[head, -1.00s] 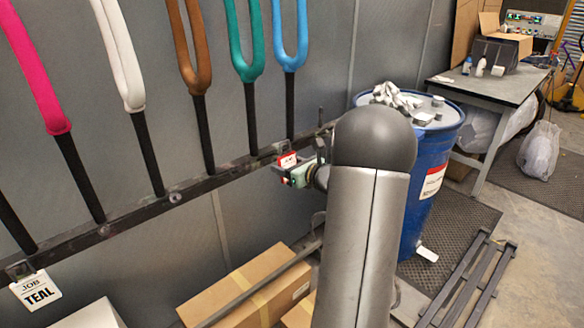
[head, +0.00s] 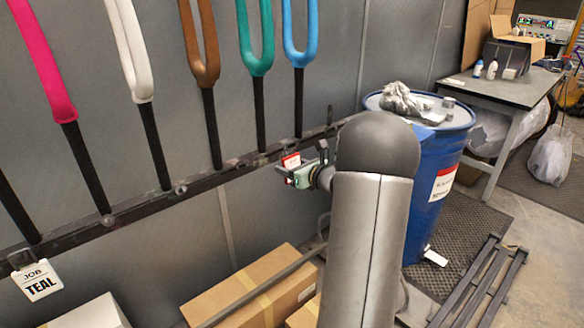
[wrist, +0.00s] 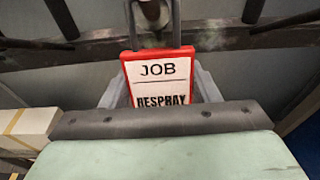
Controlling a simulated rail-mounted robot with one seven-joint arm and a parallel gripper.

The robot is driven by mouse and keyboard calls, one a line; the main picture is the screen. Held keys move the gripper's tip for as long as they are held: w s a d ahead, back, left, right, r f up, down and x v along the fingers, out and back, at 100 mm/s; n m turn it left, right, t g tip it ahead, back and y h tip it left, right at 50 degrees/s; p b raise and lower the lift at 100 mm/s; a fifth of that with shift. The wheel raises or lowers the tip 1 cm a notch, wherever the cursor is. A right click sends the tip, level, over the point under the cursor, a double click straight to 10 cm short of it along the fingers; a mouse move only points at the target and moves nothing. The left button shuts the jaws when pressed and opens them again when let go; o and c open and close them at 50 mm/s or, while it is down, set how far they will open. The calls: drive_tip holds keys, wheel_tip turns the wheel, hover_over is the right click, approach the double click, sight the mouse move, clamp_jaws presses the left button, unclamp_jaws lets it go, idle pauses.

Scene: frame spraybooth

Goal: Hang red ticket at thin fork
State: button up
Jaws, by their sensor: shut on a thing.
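My gripper (head: 288,173) is shut on the red ticket (head: 291,160), in front of the dark rail. In the wrist view the ticket (wrist: 160,80) has a red frame and a white face reading JOB RESPRAY. It is upright, with a dark loop (wrist: 178,25) on top. A round peg shows within the loop's outline; I cannot tell whether the loop is around it or in front of it. Pink (head: 40,60), white (head: 130,50), brown (head: 203,45), teal (head: 256,40) and blue (head: 300,35) forks stand above the rail. I cannot tell which is the thin one.
The rail (head: 150,205) carries several round pegs. A white JOB TEAL ticket (head: 37,281) hangs at its left end. Cardboard boxes (head: 250,290) lie below. A blue drum (head: 435,170) stands to the right, beyond my arm, with a table (head: 500,92) behind it.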

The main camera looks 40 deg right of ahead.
idle(0.3)
drive_tip(key=o, duration=1)
drive_tip(key=shift+o, duration=0.2)
drive_tip(key=a+b+v, duration=0.1)
drive_tip(key=b+v, duration=0.1)
drive_tip(key=v, duration=1.5)
drive_tip(key=shift+s+d, duration=0.25)
drive_tip(key=shift+d, duration=0.25)
